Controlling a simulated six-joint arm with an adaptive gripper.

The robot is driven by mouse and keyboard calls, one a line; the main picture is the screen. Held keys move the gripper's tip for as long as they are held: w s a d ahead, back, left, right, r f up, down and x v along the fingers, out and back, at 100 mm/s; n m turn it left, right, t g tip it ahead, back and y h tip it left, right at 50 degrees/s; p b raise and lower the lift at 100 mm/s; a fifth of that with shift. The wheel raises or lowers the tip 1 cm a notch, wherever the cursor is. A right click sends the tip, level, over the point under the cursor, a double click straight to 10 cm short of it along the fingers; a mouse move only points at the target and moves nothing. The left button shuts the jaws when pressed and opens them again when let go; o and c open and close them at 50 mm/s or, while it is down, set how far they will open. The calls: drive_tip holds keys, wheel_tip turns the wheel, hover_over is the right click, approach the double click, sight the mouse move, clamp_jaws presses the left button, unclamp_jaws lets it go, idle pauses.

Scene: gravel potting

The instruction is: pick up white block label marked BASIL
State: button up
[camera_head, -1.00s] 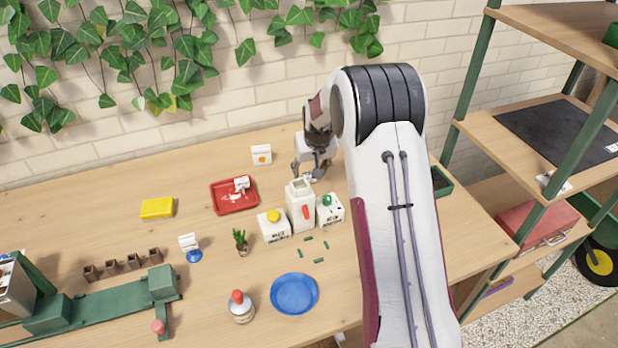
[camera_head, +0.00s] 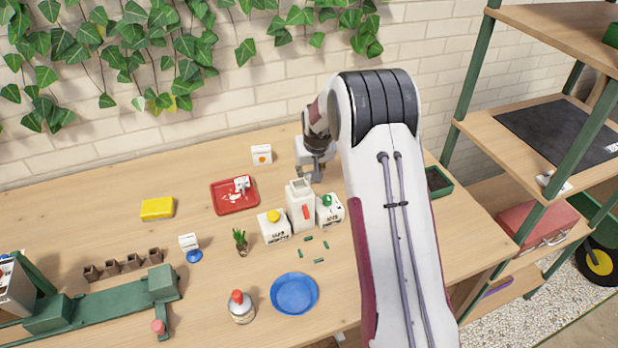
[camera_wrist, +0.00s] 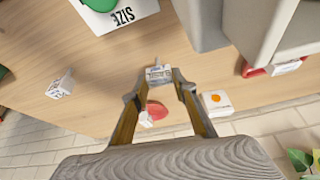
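My gripper (camera_wrist: 160,78) has its two fingertips drawn in against the sides of a small white block (camera_wrist: 158,73) with dark lettering, in the wrist view. The lettering is too small to read surely as BASIL. In the head view my gripper (camera_head: 314,176) is behind the white bottle (camera_head: 300,206), and the block there is mostly hidden. Another white lettered block (camera_wrist: 60,86) is off to the left in the wrist view. A further white block (camera_wrist: 146,119) is beside a red disc (camera_wrist: 158,110), beyond the fingertips.
A white box with an orange dot (camera_head: 261,155) stands near the wall. Two white boxes, one yellow-topped (camera_head: 274,227) and one green-topped (camera_head: 330,210), flank the bottle. A red tray (camera_head: 222,207) and blue plate (camera_head: 294,294) lie left and in front.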

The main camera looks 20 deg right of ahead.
sight(310, 175)
idle(0.3)
wheel_tip(310, 175, up, 10)
idle(0.7)
